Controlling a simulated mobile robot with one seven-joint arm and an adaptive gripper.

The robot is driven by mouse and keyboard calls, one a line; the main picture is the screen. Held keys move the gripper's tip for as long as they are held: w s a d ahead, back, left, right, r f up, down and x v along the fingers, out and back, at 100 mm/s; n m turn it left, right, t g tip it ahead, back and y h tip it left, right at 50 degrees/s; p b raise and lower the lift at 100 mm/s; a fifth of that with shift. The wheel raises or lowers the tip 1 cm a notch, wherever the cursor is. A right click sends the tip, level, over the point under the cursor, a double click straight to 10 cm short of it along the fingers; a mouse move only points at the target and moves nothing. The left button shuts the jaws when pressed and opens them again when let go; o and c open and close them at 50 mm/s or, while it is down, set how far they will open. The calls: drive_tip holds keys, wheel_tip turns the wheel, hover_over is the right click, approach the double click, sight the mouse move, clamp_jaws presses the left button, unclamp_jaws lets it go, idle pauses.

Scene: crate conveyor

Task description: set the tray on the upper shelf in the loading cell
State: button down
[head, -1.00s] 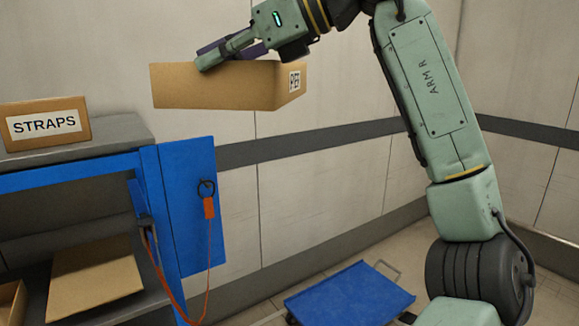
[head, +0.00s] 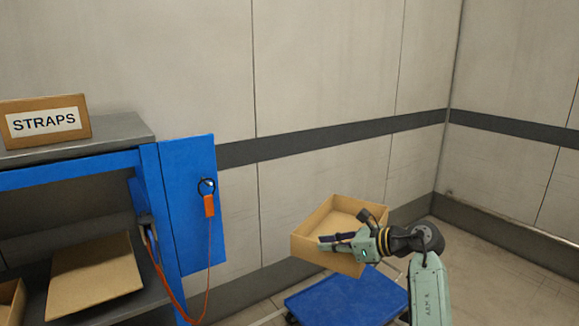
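An open cardboard tray (head: 326,254) is at the lower middle right, level or nearly so, with its empty inside showing. My gripper (head: 328,241) reaches it from the right, with its dark fingers shut at the tray's near rim. The tray overlaps the far edge of the blue cart in the picture; I cannot tell whether it touches it. The blue rack at the left has a grey upper shelf (head: 118,132). A cardboard box marked STRAPS (head: 45,122) stands on that shelf's left part. The shelf's right part is bare.
A low blue cart (head: 340,303) stands on the floor below the tray. On the rack's lower shelf lies a tilted cardboard piece (head: 95,278), with another box (head: 10,300) partly cut off. A blue side panel (head: 190,220) carries an orange handle (head: 209,206) on a cord.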

wheel_tip(320, 180, down, 15)
drive_tip(key=s, duration=0.2)
drive_tip(key=s+a+f+m+t+h, duration=0.1)
drive_tip(key=s+a+f, duration=0.3)
drive_tip(key=f, duration=0.5)
drive_tip(key=s+a+f+m+t, duration=0.1)
drive_tip(key=s+a+f, duration=0.3)
drive_tip(key=f, duration=0.5)
drive_tip(key=s+a+f+m+t+h, duration=0.1)
drive_tip(key=s+a+f, duration=0.3)
drive_tip(key=f, duration=0.4)
wheel_tip(320, 180, up, 11)
drive_tip(key=w+d+m+t+h, duration=0.1)
drive_tip(key=d+m+t+h, duration=0.1)
drive_tip(key=m+h, duration=0.3)
drive_tip(key=shift+w+t, duration=0.15)
drive_tip(key=shift+t, duration=0.25)
